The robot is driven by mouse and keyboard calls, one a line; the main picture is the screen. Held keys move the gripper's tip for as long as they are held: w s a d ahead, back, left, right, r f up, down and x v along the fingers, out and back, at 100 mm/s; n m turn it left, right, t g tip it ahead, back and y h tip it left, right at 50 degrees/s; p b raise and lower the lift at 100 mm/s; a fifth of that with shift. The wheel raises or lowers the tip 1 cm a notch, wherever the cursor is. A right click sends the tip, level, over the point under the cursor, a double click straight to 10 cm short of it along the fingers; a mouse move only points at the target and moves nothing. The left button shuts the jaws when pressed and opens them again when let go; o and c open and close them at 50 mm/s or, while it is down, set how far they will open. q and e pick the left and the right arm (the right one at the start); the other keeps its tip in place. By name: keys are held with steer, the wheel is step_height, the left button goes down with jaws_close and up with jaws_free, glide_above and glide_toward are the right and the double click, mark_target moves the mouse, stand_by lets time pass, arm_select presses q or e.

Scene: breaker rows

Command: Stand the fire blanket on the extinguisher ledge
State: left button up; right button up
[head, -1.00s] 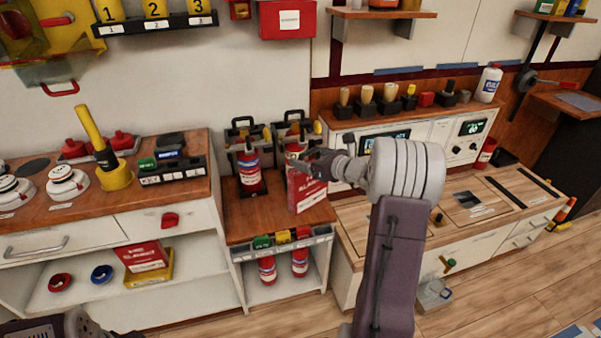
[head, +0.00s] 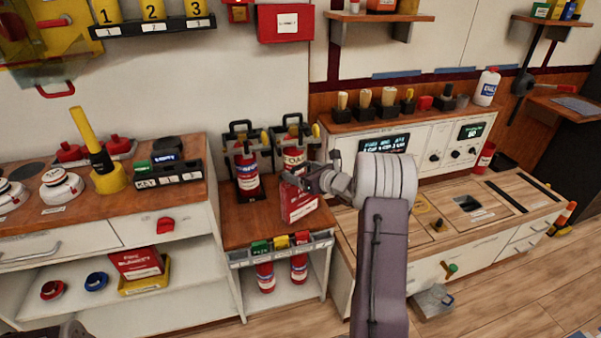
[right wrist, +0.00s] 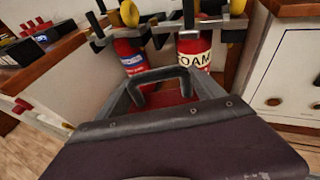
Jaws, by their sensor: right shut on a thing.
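The fire blanket is a red box (head: 299,205) with pale lettering, upright in front of the foam extinguisher (head: 293,160). My right gripper (head: 310,183) is shut on its upper part. In the right wrist view a little of the red box (right wrist: 168,99) shows below the gripper (right wrist: 165,78). The extinguisher ledge (head: 243,220) is a wooden top with two red extinguishers at its back. The box is over its right front part; I cannot tell whether its bottom touches the wood.
A blue-labelled extinguisher (head: 247,173) stands left of the foam one, both in dark brackets. The ledge's front left is bare. A similar red box (head: 138,262) lies on a yellow tray on the lower left shelf. A control console (head: 415,142) stands right.

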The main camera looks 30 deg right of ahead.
steer(key=shift+f, duration=0.1)
steer(key=o, duration=2.1)
steer(key=shift+s+r, duration=0.2)
steer(key=shift+s, duration=0.05)
steer(key=p+v, duration=0.2)
steer(key=v, duration=1)
steer(key=s+a+f+n+g+y, duration=0.2)
steer(key=s+a+f+n+g, duration=0.15)
steer(key=a+n, duration=0.4)
steer(key=s+a+f+n+g+y, duration=0.25)
steer(key=a+f+n+g, duration=0.2)
steer(key=a, duration=0.65)
steer(key=s+a+f+n+g+h, duration=0.1)
steer(key=s+n+h, duration=0.1)
steer(key=s+n, duration=0.2)
steer(key=s+a+f+n+g+h, duration=0.1)
steer(key=s+n, duration=0.4)
steer(key=n, duration=0.5)
steer(key=s+a+f+n+g+h, duration=0.1)
steer(key=s+f+n+g+h, duration=0.1)
steer(key=n, duration=0.6)
steer(key=shift+s+a+f+g+h, duration=0.15)
steer(key=shift+s+g+h, duration=0.2)
steer(key=shift+s, duration=0.25)
steer(key=shift+s+a+f+g+h, duration=0.15)
steer(key=shift+s+g+h, duration=0.2)
steer(key=shift+s, duration=0.3)
